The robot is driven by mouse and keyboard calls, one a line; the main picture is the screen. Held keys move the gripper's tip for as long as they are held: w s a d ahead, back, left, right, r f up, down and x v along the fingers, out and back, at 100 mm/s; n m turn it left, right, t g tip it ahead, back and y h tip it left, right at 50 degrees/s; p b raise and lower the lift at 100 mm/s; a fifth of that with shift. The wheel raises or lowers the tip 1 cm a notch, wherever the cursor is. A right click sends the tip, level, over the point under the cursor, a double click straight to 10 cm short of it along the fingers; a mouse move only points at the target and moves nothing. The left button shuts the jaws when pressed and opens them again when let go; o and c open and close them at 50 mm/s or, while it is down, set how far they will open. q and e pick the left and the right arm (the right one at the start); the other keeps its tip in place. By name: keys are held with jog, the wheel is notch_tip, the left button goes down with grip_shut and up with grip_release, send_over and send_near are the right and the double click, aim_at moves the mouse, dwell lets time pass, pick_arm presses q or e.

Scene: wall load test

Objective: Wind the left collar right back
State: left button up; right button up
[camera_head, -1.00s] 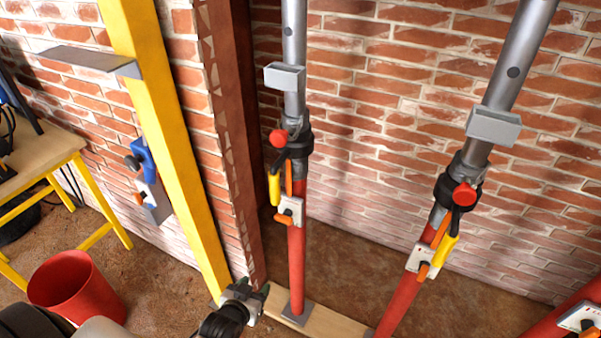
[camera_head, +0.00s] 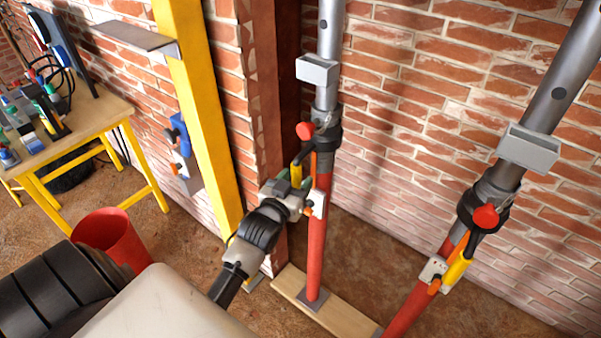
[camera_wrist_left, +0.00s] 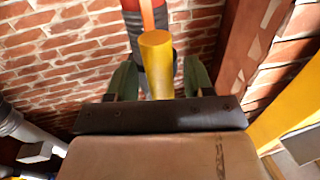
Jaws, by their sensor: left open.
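The left prop has a grey upper tube, a red lower tube (camera_head: 317,235) and a dark collar (camera_head: 327,132) with a red knob (camera_head: 305,130). A yellow handle (camera_head: 296,171) hangs from this collar. My left gripper (camera_head: 291,181) is at the lower end of that handle. In the left wrist view the yellow handle (camera_wrist_left: 157,52) stands between the two green-padded fingers, which are open with gaps beside it. Whether a finger touches it cannot be told. The right prop has a similar collar (camera_head: 484,208). My right gripper is not in view.
A yellow post (camera_head: 197,90) and a rusty steel column stand left of the left prop. A wooden plank (camera_head: 345,318) lies under the props. A red bucket (camera_head: 110,238) and a tool-laden table (camera_head: 75,137) are at left. Brick wall lies behind.

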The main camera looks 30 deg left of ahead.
pick_arm(q)
jog(key=shift+w+a, duration=0.2)
jog(key=shift+w, duration=0.9)
grip_shut()
